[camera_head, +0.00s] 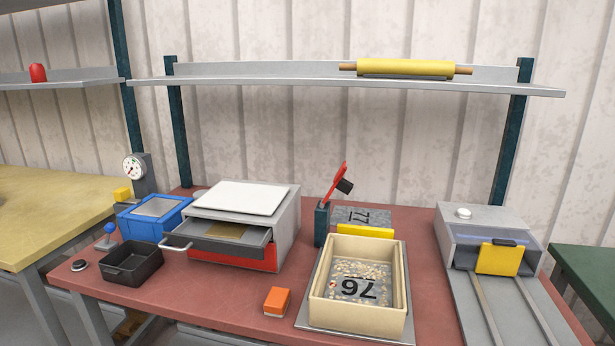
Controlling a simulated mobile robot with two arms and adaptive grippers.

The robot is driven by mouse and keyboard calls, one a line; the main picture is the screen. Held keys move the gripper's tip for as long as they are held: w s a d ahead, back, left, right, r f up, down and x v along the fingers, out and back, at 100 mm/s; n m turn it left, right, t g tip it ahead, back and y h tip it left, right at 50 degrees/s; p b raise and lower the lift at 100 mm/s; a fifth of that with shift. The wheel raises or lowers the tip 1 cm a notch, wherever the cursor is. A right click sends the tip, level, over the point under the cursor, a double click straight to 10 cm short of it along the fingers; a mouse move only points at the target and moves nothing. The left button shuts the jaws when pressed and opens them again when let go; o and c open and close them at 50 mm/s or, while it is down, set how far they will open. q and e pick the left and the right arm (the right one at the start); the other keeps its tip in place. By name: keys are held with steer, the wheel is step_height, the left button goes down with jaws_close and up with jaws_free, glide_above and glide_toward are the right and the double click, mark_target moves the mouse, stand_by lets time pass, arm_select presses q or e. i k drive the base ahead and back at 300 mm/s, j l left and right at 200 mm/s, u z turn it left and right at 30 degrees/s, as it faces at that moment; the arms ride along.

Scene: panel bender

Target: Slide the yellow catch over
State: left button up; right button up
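Three yellow parts on the red bench could be the catch, and I cannot tell which one it is. A yellow square plate (498,259) sits upright at the front opening of a grey box (483,218) at the right, above two rails. A small yellow block (123,194) is at the far left, beside a dial gauge (134,167). Neither of my grippers shows in the head view.
A beige tray (313,283) of small pieces stands at the centre. A red-handled clamp (322,222) rises behind it. A grey drawer unit (285,225) has its drawer pulled out. An orange block (277,301) lies near the front. A yellow roll (405,68) rests on the shelf above.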

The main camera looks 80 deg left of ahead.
mark_target(122, 194)
steer(key=u, duration=3.85)
steer(key=i+j+z, duration=0.1)
steer(key=i+j, duration=0.55)
steer(key=i+j+z, duration=0.15)
steer(key=i+j, duration=0.5)
steer(key=j, duration=0.2)
